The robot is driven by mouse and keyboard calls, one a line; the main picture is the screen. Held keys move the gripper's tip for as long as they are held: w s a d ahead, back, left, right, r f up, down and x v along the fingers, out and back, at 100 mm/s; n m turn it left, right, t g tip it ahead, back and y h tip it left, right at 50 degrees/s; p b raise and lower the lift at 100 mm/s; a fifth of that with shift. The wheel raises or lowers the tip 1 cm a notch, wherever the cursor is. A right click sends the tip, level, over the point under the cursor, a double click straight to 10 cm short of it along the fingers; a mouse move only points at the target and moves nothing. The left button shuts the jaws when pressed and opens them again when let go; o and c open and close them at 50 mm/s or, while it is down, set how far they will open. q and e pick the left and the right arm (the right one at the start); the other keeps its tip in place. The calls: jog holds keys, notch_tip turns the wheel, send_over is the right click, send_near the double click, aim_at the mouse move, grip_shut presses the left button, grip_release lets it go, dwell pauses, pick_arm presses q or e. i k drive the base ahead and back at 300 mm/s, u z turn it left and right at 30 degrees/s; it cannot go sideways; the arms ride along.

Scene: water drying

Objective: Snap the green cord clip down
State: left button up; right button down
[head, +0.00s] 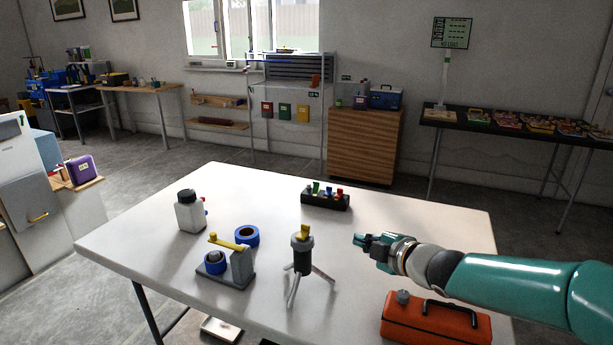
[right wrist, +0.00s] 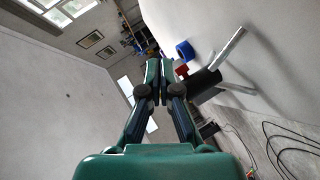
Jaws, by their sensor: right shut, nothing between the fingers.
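A black block (head: 325,201) with several small coloured clips stands near the back of the white table (head: 190,265). The green cord clip (head: 315,187) sticks up near its left end; whether it is raised or down is too small to tell. My right gripper (head: 358,239) is shut and empty, in front of and to the right of the block, pointing left toward the small tripod. In the right wrist view the shut fingers (right wrist: 159,66) show, and the clip block cannot be made out. My left gripper is not in view.
A black tripod (head: 303,262) with a yellow top stands left of my gripper. A tape dispenser (head: 240,270), blue tape roll (head: 247,236) and white bottle (head: 190,215) are further left. An orange toolbox (head: 435,322) lies below my right arm.

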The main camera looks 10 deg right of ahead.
aim_at(316, 184)
jog(key=i, duration=0.9)
jog(key=z, duration=0.05)
